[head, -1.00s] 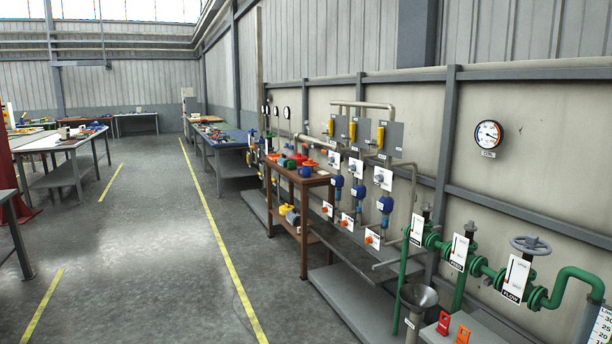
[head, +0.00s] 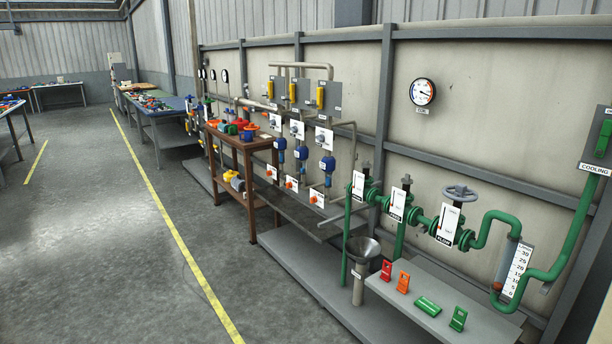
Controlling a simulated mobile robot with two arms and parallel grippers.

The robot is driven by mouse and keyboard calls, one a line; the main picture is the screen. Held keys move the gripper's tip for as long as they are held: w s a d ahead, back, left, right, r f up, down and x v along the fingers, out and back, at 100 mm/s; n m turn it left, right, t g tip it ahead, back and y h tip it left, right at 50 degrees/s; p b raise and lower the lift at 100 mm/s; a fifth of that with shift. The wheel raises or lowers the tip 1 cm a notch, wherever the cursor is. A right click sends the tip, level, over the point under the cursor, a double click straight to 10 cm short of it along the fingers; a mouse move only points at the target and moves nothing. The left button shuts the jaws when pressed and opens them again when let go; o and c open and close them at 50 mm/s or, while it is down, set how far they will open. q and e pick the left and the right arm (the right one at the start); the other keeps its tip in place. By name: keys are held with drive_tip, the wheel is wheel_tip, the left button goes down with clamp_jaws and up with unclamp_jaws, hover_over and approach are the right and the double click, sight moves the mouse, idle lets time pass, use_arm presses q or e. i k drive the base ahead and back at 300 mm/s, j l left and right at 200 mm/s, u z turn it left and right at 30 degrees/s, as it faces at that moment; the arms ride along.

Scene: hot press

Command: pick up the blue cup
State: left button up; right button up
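A small blue cup-like object (head: 247,135) stands on the top of the brown wooden table (head: 240,143), left of the picture's middle. It is small at this distance, so I cannot make out a handle. Red, green and orange objects stand close around it on the same top. Neither of my grippers is in the head view, and nothing shows them near the table.
A pipe rig with green pipes (head: 481,232) runs along the right wall. A grey bench (head: 440,318) with red, orange and green tags and a metal funnel (head: 362,250) stand at the front right. The floor (head: 110,255) at left is open, with a yellow line (head: 180,240).

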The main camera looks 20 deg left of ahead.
sight(247, 135)
drive_tip(key=i+j+u, duration=0.85)
drive_tip(key=i, duration=0.6)
drive_tip(key=i+l+u, duration=0.15)
drive_tip(key=i+u, duration=0.15)
drive_tip(key=i, duration=0.55)
drive_tip(key=i+j+z, duration=0.1)
drive_tip(key=i+z, duration=0.15)
drive_tip(key=i, duration=0.25)
drive_tip(key=i+j+z, duration=0.15)
drive_tip(key=i+z, duration=0.15)
drive_tip(key=i, duration=0.2)
drive_tip(key=i+j+z, duration=0.25)
drive_tip(key=i, duration=0.2)
